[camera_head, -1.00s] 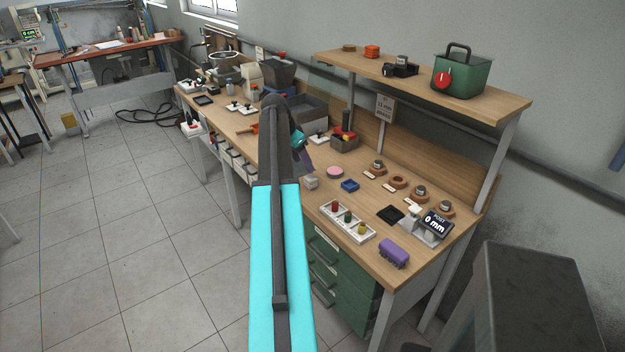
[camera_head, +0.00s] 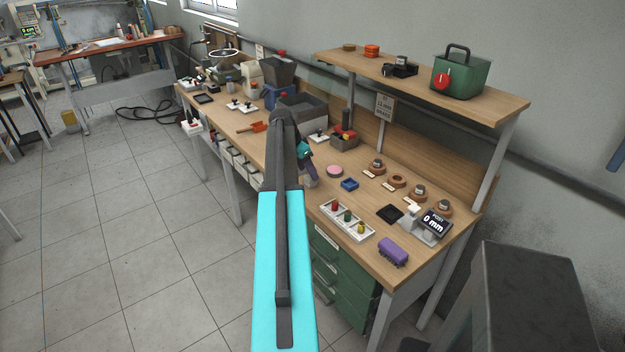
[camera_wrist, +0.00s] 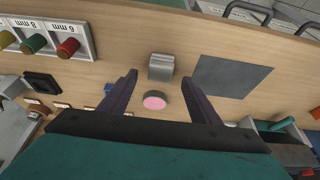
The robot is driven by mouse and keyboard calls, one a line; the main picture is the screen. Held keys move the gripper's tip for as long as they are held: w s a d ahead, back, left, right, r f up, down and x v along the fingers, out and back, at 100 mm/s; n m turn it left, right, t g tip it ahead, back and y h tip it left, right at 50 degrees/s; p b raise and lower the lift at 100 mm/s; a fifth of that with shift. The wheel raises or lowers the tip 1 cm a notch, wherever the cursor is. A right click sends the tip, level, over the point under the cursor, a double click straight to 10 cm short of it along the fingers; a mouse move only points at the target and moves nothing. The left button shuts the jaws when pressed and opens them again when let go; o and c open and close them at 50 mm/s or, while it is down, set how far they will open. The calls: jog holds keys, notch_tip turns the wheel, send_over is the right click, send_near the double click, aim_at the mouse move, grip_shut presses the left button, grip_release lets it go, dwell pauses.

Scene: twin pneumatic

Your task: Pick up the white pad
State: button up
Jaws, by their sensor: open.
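In the head view the pale block (camera_head: 312,183) is partly hidden by my gripper (camera_head: 308,170). My gripper also shows in the wrist view (camera_wrist: 158,79), with two dark purple fingers spread apart and nothing between them. A round pink disc (camera_wrist: 155,101) lies beside the block; it also shows in the head view (camera_head: 335,171).
A white holder (camera_head: 333,218) with red, green and yellow pegs stands at the front edge. A flat dark grey square (camera_wrist: 231,76) is beside the block in the wrist view. A purple brush-like thing (camera_head: 393,251) lies far right.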

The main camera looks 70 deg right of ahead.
aim_at(311, 180)
jog(key=shift+p+x, duration=0.9)
jog(key=shift+x, duration=0.35)
jog(key=shift+p+x, duration=0.3)
jog(key=shift+x, duration=0.9)
jog(key=c, duration=1.1)
